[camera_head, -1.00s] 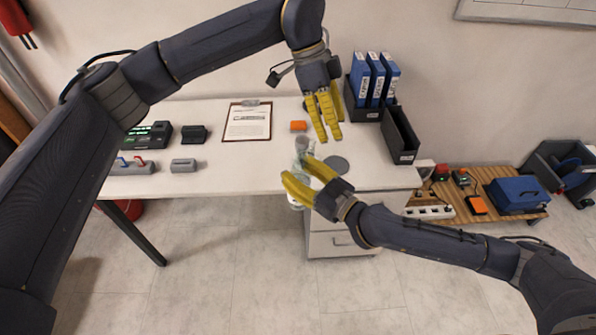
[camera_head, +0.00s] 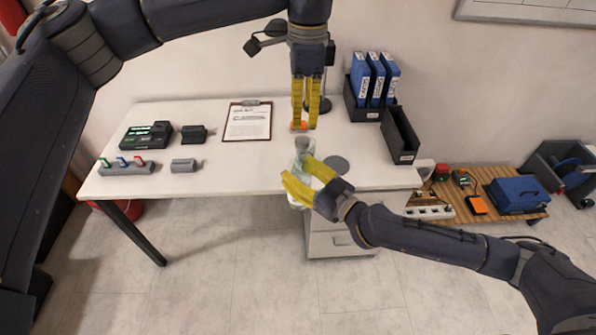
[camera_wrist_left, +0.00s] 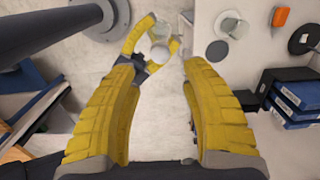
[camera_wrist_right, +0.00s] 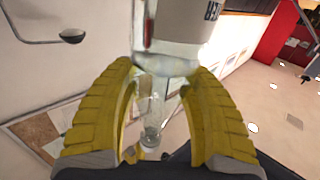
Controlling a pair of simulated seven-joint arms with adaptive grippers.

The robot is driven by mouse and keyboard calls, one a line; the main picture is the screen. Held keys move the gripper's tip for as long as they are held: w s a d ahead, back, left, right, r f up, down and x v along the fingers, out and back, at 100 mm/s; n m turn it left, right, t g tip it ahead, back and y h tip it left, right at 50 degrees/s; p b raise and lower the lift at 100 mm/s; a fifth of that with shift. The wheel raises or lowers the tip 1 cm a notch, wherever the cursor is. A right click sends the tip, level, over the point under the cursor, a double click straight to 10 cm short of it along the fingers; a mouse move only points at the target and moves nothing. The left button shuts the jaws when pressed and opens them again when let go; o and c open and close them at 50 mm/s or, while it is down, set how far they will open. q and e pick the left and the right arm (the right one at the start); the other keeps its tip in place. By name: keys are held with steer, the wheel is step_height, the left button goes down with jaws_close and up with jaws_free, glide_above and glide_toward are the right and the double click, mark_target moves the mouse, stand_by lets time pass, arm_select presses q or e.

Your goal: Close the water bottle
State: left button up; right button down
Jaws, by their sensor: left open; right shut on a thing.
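The water bottle is clear with a white lettered label; in the right wrist view its body (camera_wrist_right: 188,25) fills the top centre, between the fingertips. My right gripper (camera_head: 297,174) is shut on it at the desk's front edge. In the left wrist view a round white end (camera_wrist_left: 160,53) shows at the right gripper's fingers; I cannot tell whether it is a cap. My left gripper (camera_head: 305,129) is open and empty, above the desk and behind the bottle in the head view. A clear, grey-topped vessel (camera_head: 302,144) shows between the two grippers. No separate cap is clearly visible.
An orange block (camera_head: 299,126) lies behind the left fingertips. A grey disc (camera_head: 336,164) lies right of the bottle. Blue binders (camera_head: 375,80) and a black tray (camera_head: 400,135) stand at the right. A clipboard (camera_head: 248,122) and small devices occupy the left; the front-middle desk is clear.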

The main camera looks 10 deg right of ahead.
mark_target(302, 140)
arm_select(q)
steer(key=shift+a+f, duration=0.1)
steer(key=shift+f, duration=3.9)
jaws_close()
